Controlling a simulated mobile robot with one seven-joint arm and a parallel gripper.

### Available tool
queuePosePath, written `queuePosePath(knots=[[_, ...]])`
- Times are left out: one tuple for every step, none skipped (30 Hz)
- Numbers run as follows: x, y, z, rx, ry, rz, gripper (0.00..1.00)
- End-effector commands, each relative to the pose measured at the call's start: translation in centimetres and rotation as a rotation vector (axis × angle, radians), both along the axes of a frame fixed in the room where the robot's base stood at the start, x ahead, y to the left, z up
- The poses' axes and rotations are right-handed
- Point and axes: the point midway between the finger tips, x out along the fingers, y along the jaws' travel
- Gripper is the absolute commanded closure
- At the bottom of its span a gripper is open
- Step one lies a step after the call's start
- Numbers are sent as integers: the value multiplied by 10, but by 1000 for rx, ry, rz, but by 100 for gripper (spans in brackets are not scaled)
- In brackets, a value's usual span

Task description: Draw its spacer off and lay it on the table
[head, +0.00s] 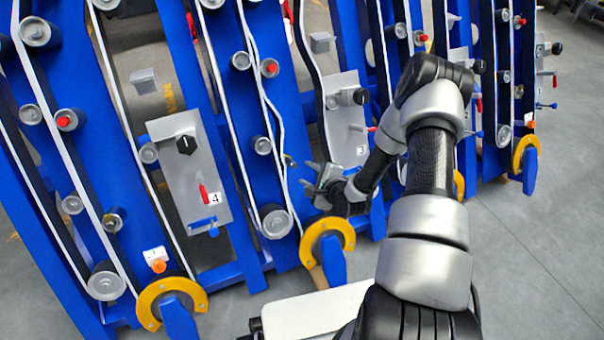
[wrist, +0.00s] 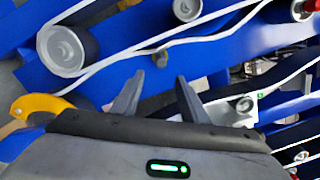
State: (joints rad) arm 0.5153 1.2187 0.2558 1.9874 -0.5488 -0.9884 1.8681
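My gripper (head: 308,177) is open and empty in front of the blue chassis frame, beside a slack-looking white-edged belt. In the wrist view its two fingers (wrist: 158,92) stand wide apart. A small bare brassy stub (wrist: 160,57) on the blue frame shows between and just beyond the fingertips. The stub also shows in the head view (head: 290,160), just left of the fingers. Nothing is between the fingers. I cannot make out a separate spacer on the stub. No table can be clearly identified in either view.
A grey roller (wrist: 66,48) with a belt lies left of the fingers in the wrist view. A yellow ring guard (head: 327,237) is below my gripper. Grey panels marked 4 (head: 190,170) and 3 (head: 345,125) stand either side. Grey floor (head: 530,250) is open at right.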

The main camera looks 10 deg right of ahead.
Motion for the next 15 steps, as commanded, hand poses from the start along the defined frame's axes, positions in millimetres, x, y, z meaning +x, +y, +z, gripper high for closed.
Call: queuePosePath(knots=[[4, 2, -3, 2, -1, 1, 60], [7, 3, -5, 1, -2, 1, 60], [12, 4, -8, 1, -2, 2, 60], [16, 6, -10, 0, -3, 3, 60], [20, 7, -13, 0, -2, 4, 60], [27, 9, -16, 0, -3, 4, 60], [32, 10, -19, -1, -3, 4, 60], [37, 11, -23, -1, -2, 4, 60], [44, 13, -27, -1, -2, 4, 60], [49, 15, -29, -2, -2, 4, 60], [54, 16, -32, -2, -2, 3, 60], [61, 18, -36, -2, -2, 3, 60], [66, 19, -39, -3, -2, 5, 60], [71, 21, -42, -3, -2, 4, 60], [78, 23, -46, -2, -1, 4, 60]])
